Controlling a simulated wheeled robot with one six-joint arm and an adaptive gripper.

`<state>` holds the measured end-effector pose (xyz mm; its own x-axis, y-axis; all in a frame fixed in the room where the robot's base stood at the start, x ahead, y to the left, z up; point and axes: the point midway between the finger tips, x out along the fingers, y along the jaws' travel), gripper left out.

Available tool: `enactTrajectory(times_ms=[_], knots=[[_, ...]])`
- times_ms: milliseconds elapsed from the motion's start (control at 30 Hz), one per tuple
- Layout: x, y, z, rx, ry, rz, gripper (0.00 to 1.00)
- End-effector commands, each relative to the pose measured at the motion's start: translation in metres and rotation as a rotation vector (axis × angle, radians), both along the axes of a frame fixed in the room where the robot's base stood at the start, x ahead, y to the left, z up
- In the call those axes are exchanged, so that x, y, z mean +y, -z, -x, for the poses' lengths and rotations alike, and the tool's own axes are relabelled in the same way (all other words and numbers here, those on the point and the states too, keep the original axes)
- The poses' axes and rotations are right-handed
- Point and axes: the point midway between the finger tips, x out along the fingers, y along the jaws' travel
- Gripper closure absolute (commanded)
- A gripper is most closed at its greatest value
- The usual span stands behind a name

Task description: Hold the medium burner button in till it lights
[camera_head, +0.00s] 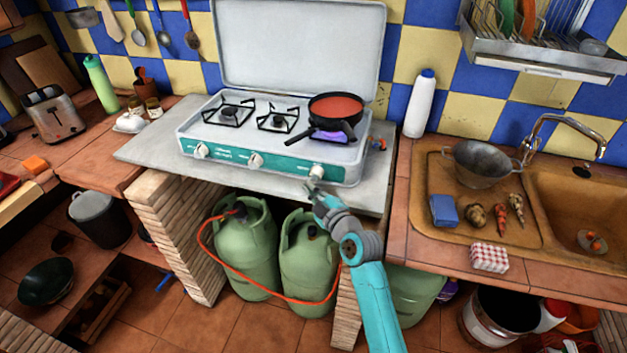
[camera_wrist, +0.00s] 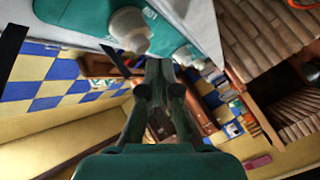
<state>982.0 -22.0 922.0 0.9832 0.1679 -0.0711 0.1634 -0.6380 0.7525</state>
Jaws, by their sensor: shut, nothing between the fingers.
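The white camping stove (camera_head: 271,168) has a green front strip with three white knobs: left (camera_head: 202,151), middle (camera_head: 255,160) and right (camera_head: 317,172). A blue-violet flame (camera_head: 331,136) glows under the pan on the right burner. No flame shows on the left burner (camera_head: 229,113) or middle burner (camera_head: 277,119). Which is the medium one I cannot read. My gripper (camera_head: 311,187) is shut and empty, just below the right knob. In the wrist view, a white knob (camera_wrist: 129,27) on the green strip lies just beyond my gripper (camera_wrist: 159,65); contact is unclear.
A dark pan of red sauce (camera_head: 336,106) sits on the right burner, its handle jutting over the front. The raised lid (camera_head: 297,45) stands behind. Green gas bottles (camera_head: 246,250) with an orange hose stand below. The sink counter (camera_head: 420,215) is to the right.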

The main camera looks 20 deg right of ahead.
Motion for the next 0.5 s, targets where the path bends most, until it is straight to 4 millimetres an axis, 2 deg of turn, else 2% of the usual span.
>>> enactTrajectory(times_ms=[267, 500], knots=[[0.001, 0.000, 0.001, 0.000, 0.000, 0.000, 1.00], [0.011, 0.000, 0.015, 0.001, -0.002, 0.000, 1.00]])
